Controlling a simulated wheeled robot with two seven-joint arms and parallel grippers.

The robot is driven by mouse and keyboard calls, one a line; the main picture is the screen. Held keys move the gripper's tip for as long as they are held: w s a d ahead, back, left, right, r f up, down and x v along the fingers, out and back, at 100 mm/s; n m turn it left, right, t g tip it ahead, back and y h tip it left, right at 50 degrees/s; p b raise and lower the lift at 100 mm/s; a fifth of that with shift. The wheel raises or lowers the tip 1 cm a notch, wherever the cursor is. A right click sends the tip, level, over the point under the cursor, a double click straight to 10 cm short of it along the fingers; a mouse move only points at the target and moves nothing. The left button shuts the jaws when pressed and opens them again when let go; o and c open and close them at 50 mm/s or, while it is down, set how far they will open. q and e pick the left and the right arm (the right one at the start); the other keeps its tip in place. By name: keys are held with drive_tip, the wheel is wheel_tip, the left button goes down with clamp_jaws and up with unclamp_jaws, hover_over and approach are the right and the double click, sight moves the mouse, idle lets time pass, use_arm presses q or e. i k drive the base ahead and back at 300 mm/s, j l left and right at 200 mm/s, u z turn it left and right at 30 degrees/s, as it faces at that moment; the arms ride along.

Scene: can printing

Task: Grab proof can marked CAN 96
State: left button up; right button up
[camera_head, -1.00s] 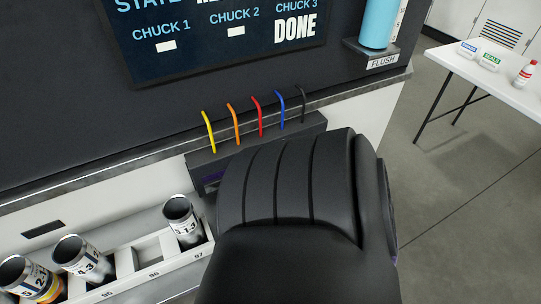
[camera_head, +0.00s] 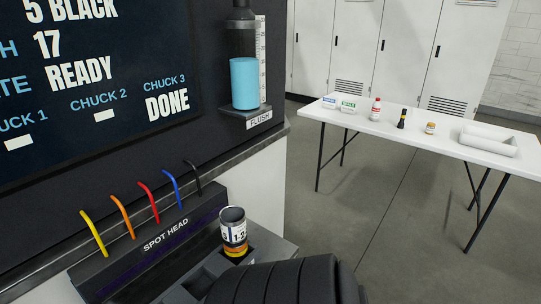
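One open-topped metal can (camera_head: 233,232) stands upright in a dark holder beside the spot head. It has a white label with dark digits and a yellow-orange band near its base. I cannot read CAN 96 on it, so I cannot tell whether it is the proof can. A black arm link of mine (camera_head: 285,284) crosses the bottom of the view, close to the holder, and hides part of it. Neither of my grippers shows. The numbered can rack is out of view.
The spot head (camera_head: 165,238) has several coloured tubes. Above it are a dark screen (camera_head: 95,75) reading CHUCK 3 DONE and a cyan flush container (camera_head: 244,83). A white table (camera_head: 400,133) with bottles and a white tray stands at right. Open floor (camera_head: 390,225) lies between.

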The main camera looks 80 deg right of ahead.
sight(232, 219)
drive_tip(key=j+z, duration=0.1)
drive_tip(key=z, duration=0.8)
drive_tip(key=j+z, duration=0.15)
drive_tip(key=z, duration=0.7)
drive_tip(key=k+j+z, duration=0.1)
drive_tip(key=z, duration=0.35)
